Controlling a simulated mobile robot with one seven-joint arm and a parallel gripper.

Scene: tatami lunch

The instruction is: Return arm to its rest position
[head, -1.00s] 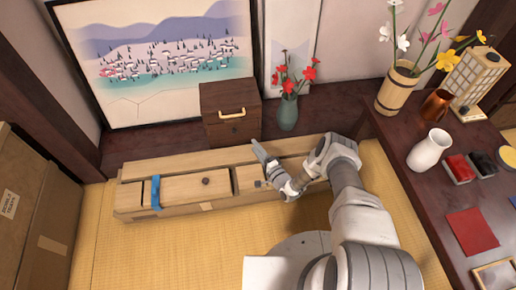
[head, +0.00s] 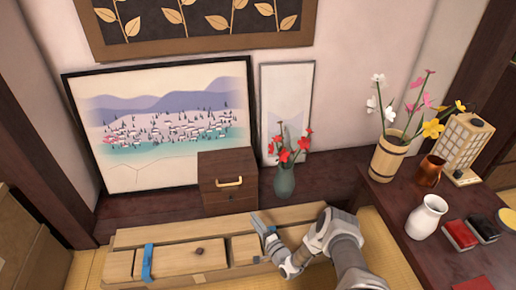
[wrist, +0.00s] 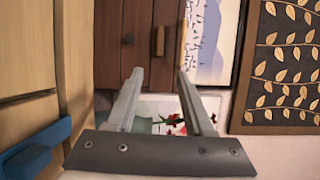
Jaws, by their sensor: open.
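My gripper (head: 262,224) is over the right part of the long low wooden bench (head: 207,247) in the head view, at the end of my bent arm. In the wrist view its two grey fingers (wrist: 160,95) stand apart with nothing held between them. Beyond the fingers the wrist view shows the dark wooden box (wrist: 137,35) and red flowers (wrist: 175,122).
The small drawer box (head: 228,182) with a brass handle and a green vase (head: 284,181) of red flowers stand on the dark ledge behind. A dark table (head: 400,245) with a white vase (head: 427,217) is at right.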

